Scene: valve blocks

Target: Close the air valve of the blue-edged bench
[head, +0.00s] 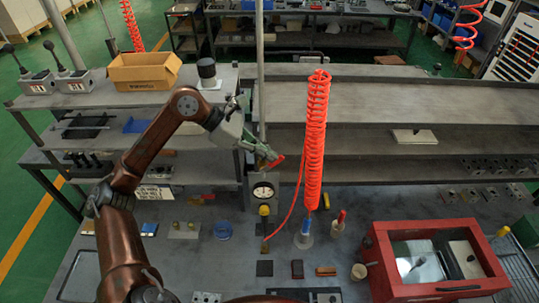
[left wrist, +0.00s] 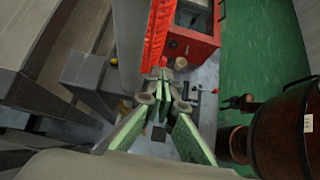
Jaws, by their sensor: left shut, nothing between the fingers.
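A red valve lever (head: 274,163) shows in the head view above a round white pressure gauge (head: 263,190), at the front of the shelves. My left gripper (head: 266,151) is shut and empty, its green fingers just above and beside the red lever. I cannot tell whether they touch it. In the left wrist view the gripper's fingertips (left wrist: 160,80) point down toward the bench. No blue edge shows clearly on the bench (head: 215,265). My right gripper is not in view.
A coiled red hose (head: 316,140) hangs just right of the gripper. A red-framed box (head: 432,258) stands at the right. A cardboard box (head: 144,72) and a black cylinder (head: 207,72) sit on the left shelf. Small parts lie on the bench.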

